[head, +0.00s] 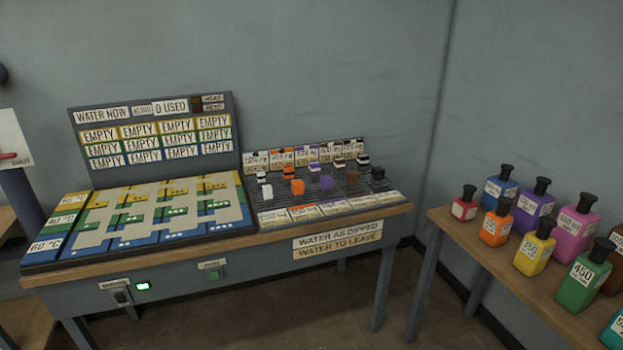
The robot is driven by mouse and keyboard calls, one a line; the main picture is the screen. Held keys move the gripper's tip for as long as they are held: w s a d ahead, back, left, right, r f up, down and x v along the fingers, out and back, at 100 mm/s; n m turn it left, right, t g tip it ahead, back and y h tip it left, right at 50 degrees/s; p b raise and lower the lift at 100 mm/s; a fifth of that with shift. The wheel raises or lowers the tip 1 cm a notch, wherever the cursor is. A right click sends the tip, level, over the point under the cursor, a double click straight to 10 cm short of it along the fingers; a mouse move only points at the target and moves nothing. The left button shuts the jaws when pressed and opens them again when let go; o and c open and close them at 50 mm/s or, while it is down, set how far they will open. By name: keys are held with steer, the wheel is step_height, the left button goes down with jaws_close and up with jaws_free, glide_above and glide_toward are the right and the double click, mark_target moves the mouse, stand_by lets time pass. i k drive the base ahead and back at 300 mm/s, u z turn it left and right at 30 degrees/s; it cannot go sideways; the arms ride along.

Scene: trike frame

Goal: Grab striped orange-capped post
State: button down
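Several small posts stand in a row on the dark ribbed rack (345,190) at the right end of the bench in the head view. The second from the left appears to be the orange-capped post (288,171); its orange top shows, but any stripes are too small to make out clearly. An orange block (297,187) sits just in front of it. My gripper does not show in this view.
A labelled board (160,135) with "EMPTY" plates stands behind a coloured tile panel (150,212) on the bench. A side table (500,270) at right holds several coloured bottles. Bare floor (350,305) shows between bench and side table.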

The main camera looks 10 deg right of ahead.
mark_target(288, 173)
steer(key=z, duration=0.05)
steer(key=k, duration=0.45)
steer(key=u, duration=0.05)
steer(key=i, duration=0.9)
steer(key=z, duration=0.8)
